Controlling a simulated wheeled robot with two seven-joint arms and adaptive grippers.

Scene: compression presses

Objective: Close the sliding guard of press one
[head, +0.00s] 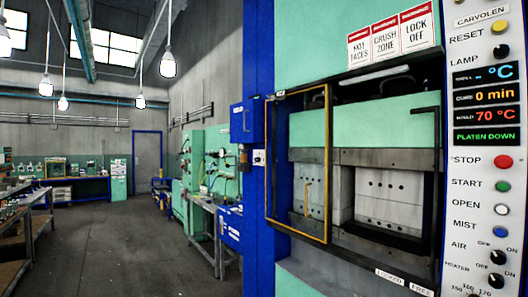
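The press fills the right half of the head view, with a mint green upper body (300,45) and a blue column (260,200). Its sliding guard (327,160) is a yellow-edged frame at the left of the press opening, with a yellow handle (307,198) low inside it. The guard overlaps only the left part of the opening. The right part is uncovered and shows pale blocks with holes (390,195) between dark plates. I cannot read a press number. Neither of my grippers is in view.
A control panel (485,130) with displays, buttons and knobs stands at the right edge; one display reads PLATEN DOWN. Warning signs (387,40) hang above the opening. Another green machine (190,165) and a bench stand further back. The floor (120,240) at left is clear.

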